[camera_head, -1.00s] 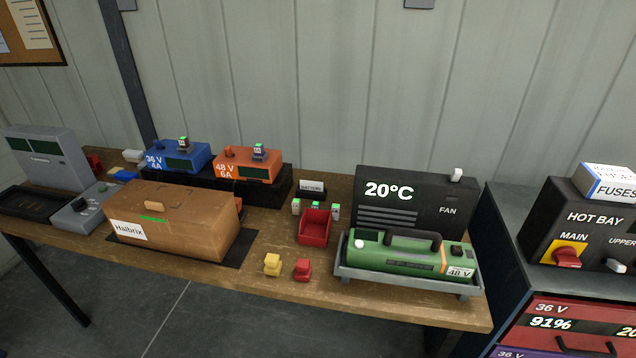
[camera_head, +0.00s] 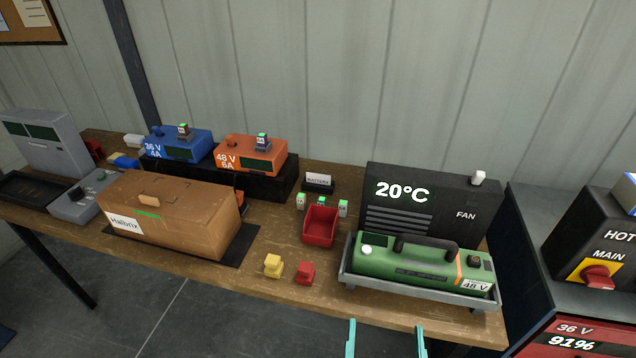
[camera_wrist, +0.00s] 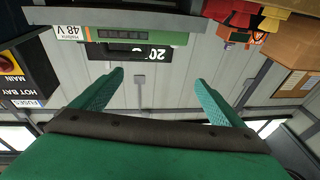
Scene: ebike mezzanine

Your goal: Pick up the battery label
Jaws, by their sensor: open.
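A small white card reading BATTERY (camera_head: 318,179) stands in a dark holder at the back of the wooden workbench, between the orange charger and the fan box. The green battery (camera_head: 420,262) lies in a grey tray (camera_head: 415,293) at the bench's front right. It carries a white 48 V sticker (camera_head: 476,285), which also shows upside down in the wrist view (camera_wrist: 68,32). My gripper (camera_head: 385,330) is open and empty, its teal fingers in front of the bench's front edge. In the wrist view my gripper (camera_wrist: 158,80) has nothing between its fingers. The BATTERY card is not discernible there.
A red bin (camera_head: 320,226) with small green-topped pieces behind it stands before the card. Yellow (camera_head: 273,267) and red (camera_head: 304,273) blocks sit near the front edge. The black 20°C fan box (camera_head: 432,205) stands right, the brown Halbrix box (camera_head: 170,215) left.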

